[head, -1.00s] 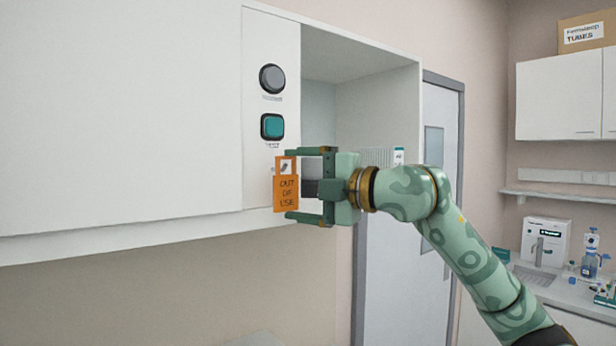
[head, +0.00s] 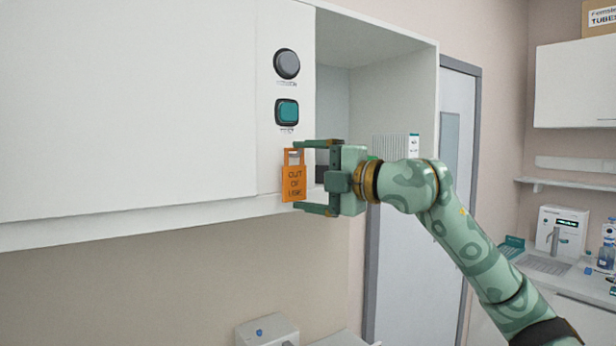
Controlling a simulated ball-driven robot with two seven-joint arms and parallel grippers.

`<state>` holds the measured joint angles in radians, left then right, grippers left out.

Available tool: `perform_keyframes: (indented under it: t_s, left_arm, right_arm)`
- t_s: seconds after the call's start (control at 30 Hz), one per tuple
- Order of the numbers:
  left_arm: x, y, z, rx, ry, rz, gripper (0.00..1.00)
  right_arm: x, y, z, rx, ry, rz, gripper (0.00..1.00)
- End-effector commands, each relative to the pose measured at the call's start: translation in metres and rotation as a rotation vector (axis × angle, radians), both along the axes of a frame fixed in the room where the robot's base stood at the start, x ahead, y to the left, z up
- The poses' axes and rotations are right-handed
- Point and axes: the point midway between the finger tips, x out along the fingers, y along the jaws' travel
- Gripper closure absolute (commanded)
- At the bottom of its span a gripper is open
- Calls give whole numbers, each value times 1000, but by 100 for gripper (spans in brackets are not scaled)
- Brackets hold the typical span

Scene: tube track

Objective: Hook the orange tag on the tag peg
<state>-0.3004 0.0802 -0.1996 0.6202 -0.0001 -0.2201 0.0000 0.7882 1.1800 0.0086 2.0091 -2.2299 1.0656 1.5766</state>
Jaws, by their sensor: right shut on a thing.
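The orange tag (head: 293,183) reads "OUT OF USE" and hangs upright, with a window cut near its top. It is in front of the white panel, below the teal button (head: 287,112). My right gripper (head: 302,177) is shut on the tag, one finger at its upper edge and one at its lower edge. I cannot make out the tag peg; the tag and fingers cover that spot, and I cannot tell whether anything passes through the window. My left gripper is out of view.
A grey round knob (head: 287,64) sits above the teal button. An open cabinet bay (head: 385,95) is just right of the panel, behind my right gripper. A white box (head: 267,331) stands low at the bottom. A counter with lab items (head: 560,275) is at the right.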

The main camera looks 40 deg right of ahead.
Motion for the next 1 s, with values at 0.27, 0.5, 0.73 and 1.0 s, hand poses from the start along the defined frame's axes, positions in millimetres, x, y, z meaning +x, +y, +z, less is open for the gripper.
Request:
perform_keyframes:
  t_s: [0.27, 0.5, 0.73, 1.0]
  left_arm:
    - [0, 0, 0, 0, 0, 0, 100]
    - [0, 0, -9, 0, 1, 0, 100]
    - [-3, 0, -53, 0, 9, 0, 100]
    - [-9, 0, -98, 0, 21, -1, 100]
  right_arm:
    - [0, 1, -2, 0, 5, 2, 0]
    - [-8, -3, -4, 0, 4, -1, 0]
    - [-56, -17, -13, -4, 5, -2, 0]
    - [-123, -36, -9, 1, 4, 0, 0]
